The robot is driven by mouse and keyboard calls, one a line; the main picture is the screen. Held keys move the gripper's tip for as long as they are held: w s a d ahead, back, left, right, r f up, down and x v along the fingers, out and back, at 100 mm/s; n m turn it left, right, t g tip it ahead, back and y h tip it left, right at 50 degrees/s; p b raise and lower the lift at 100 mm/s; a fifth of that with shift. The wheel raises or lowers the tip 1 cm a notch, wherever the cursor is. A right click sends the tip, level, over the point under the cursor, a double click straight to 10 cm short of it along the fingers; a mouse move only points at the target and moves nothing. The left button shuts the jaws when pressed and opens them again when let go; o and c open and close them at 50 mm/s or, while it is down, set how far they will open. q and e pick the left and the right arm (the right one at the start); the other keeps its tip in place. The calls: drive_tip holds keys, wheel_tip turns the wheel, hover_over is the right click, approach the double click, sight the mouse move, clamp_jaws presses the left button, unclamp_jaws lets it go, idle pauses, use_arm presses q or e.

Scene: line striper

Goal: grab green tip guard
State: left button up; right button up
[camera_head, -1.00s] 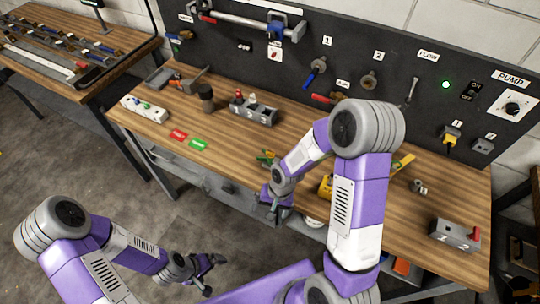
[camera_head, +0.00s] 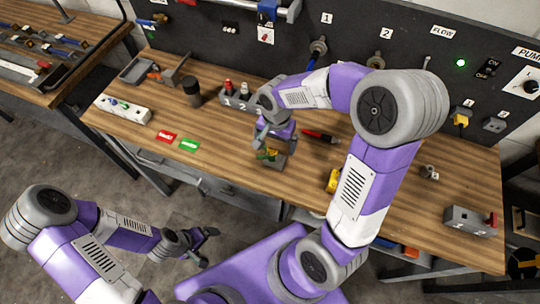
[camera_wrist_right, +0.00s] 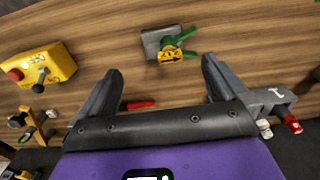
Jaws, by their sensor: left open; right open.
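The green tip guard (camera_wrist_right: 182,38) has forked green wings. It sits on a grey block (camera_wrist_right: 157,42) on the bench, with a yellow arrow-marked piece (camera_wrist_right: 171,56) against it. In the head view the guard (camera_head: 267,155) shows small and partly hidden below my right gripper (camera_head: 272,143). In the right wrist view my right gripper (camera_wrist_right: 162,70) is open and empty, its fingers pointing toward the guard, which lies beyond and between the fingertips. My left gripper (camera_head: 206,245) is open and empty, low in front of the bench.
A yellow box with a red knob (camera_wrist_right: 42,66) is left in the wrist view. A red-handled tool (camera_head: 318,135) lies right of my right gripper.

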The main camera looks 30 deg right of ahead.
sight(274, 150)
drive_tip(key=f, duration=0.1)
drive_tip(key=w+f+b, duration=0.1)
drive_tip(key=f+b, duration=0.1)
drive_tip(key=shift+w+f, duration=0.25)
drive_tip(key=shift+f, duration=0.05)
drive_tip(key=shift+s+f, duration=0.25)
drive_tip(key=shift+f, duration=0.35)
wheel_tip(274, 150, down, 6)
drive_tip(key=shift+d+f+b, duration=0.1)
drive_tip(key=shift+d+b, duration=0.05)
drive_tip(key=shift+b, duration=0.55)
use_arm(q)
drive_tip(key=f, duration=0.2)
drive_tip(key=w+f, duration=0.1)
drive_tip(key=f, duration=0.1)
drive_tip(key=shift+w+f, duration=0.1)
drive_tip(key=shift+f, duration=0.2)
use_arm(e)
drive_tip(key=shift+s, duration=0.1)
drive_tip(key=shift+c, duration=0.2)
drive_tip(key=c, duration=1.3)
